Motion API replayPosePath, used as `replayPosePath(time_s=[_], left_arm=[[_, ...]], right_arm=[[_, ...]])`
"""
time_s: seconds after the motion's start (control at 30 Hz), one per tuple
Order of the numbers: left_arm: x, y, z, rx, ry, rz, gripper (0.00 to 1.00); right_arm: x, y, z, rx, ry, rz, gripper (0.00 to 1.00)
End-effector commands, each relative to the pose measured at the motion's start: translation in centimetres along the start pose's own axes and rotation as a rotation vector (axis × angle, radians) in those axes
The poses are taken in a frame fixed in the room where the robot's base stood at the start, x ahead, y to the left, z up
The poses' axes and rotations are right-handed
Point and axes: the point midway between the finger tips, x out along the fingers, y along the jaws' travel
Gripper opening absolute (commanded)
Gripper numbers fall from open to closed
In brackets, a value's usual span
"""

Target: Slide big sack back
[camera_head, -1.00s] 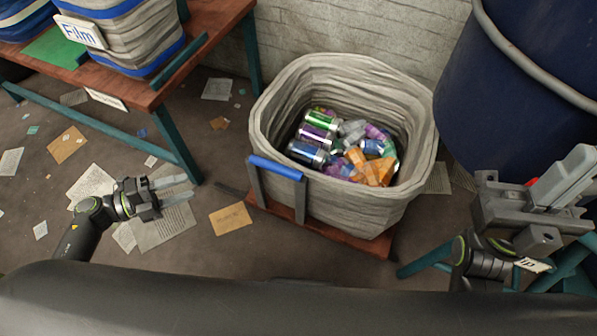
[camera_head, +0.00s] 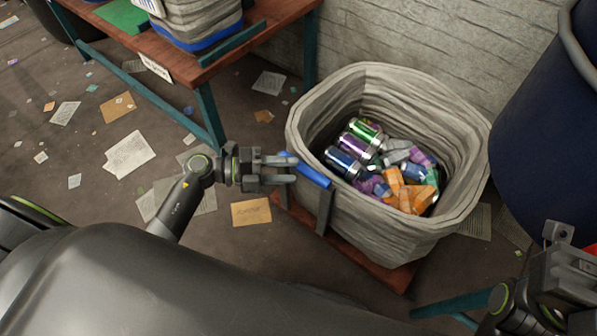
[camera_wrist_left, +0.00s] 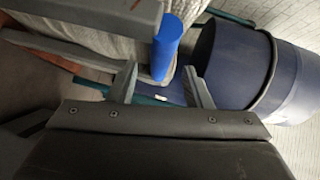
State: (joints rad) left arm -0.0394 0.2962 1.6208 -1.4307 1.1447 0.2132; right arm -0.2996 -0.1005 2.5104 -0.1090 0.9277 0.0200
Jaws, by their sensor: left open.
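The big sack (camera_head: 372,222) is a grey-white woven sack with an open top, holding several cans and orange pieces. It stands on a low red-brown board (camera_head: 397,276) with a blue-topped grey handle (camera_head: 313,172) at its left side. My left gripper (camera_head: 296,169) is open and its fingertips reach the blue bar in the head view. In the left wrist view the blue bar (camera_wrist_left: 167,47) stands just beyond and between the open fingers (camera_wrist_left: 160,86); contact is unclear. My right arm shows at the lower right, but I cannot make out its fingers.
A red-brown table (camera_head: 262,30) with teal legs and another sack (camera_head: 200,24) stands at the upper left. A dark blue barrel (camera_head: 550,120) is right of the big sack. A brick wall (camera_head: 400,40) is behind. Papers litter the floor, with an orange envelope (camera_head: 251,211) nearby.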

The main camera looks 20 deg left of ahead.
Motion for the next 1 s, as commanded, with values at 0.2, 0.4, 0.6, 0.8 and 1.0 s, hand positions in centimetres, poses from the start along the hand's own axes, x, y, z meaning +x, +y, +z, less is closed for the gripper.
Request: replayPosePath(time_s=[0.2,0.4,0.6,0.8,1.0], left_arm=[[2.7,0.1,0.0,0.0,0.0,-0.001,0.45],[3.3,0.0,0.0,-0.001,0.0,0.001,0.45],[3.2,0.0,0.0,0.0,0.0,0.001,0.42],[3.2,0.0,0.0,0.0,0.0,0.001,0.16],[3.2,0.0,0.0,-0.001,-0.001,0.001,0.0]], right_arm=[[-0.8,-0.1,0.1,-0.014,0.002,0.012,0.0],[-0.7,-0.1,0.1,-0.015,0.014,0.017,0.0],[-0.6,-0.1,0.1,-0.014,0.018,0.018,0.0],[-0.6,-0.1,0.1,-0.013,0.016,0.018,0.0],[-0.7,-0.1,0.1,-0.014,0.011,0.018,0.0]])
